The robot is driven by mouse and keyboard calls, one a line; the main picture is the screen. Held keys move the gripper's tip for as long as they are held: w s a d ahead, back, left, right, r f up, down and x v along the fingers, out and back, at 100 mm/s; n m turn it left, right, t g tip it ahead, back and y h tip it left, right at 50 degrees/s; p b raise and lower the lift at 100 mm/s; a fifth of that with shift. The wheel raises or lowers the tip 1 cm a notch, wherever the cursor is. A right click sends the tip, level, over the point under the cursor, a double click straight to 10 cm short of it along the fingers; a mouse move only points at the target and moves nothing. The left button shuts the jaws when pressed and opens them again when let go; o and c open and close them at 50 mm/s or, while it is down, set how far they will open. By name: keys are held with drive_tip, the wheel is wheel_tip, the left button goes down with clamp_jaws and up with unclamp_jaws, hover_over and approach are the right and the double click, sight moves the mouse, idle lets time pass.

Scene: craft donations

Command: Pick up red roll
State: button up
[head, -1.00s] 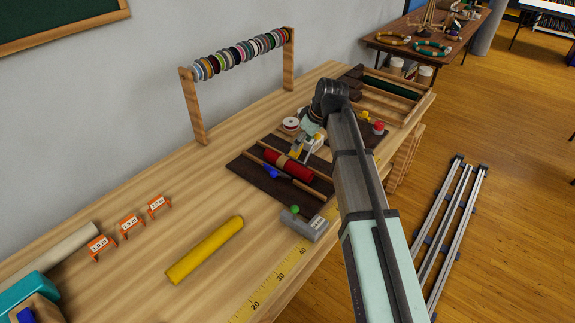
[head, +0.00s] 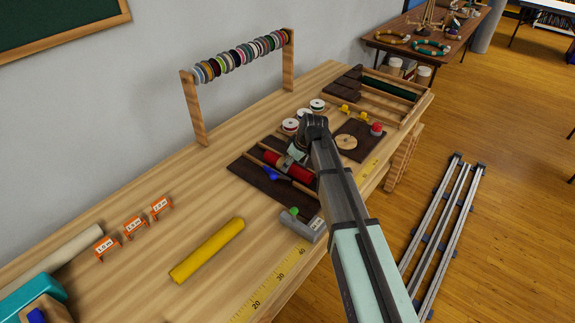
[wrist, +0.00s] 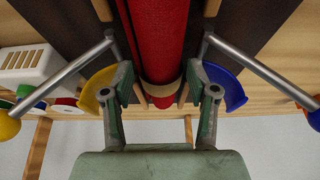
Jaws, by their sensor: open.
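The red roll (head: 299,171), with a tan band around it, lies on the wooden-railed dark rack on the workbench. In the wrist view the roll (wrist: 157,35) runs away from me through the middle, between the two fingers. My gripper (wrist: 160,95) is open, with one finger on each side of the roll near its tan band (wrist: 162,97). In the head view my gripper (head: 291,159) is low over the roll's middle and hides part of it. I cannot tell whether the fingers touch it.
A grey block (head: 303,225) with a green knob, a yellow roll (head: 207,250) and a measuring tape (head: 266,292) are nearer. White spools (head: 290,125) stand behind. A ribbon rack (head: 201,105) stands against the wall.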

drive_tip(key=shift+x, duration=1.2)
drive_tip(key=shift+c, duration=0.4)
drive_tip(key=c, duration=0.9)
drive_tip(key=shift+r, duration=0.1)
wheel_tip(320, 180, up, 20)
drive_tip(key=b, duration=0.3)
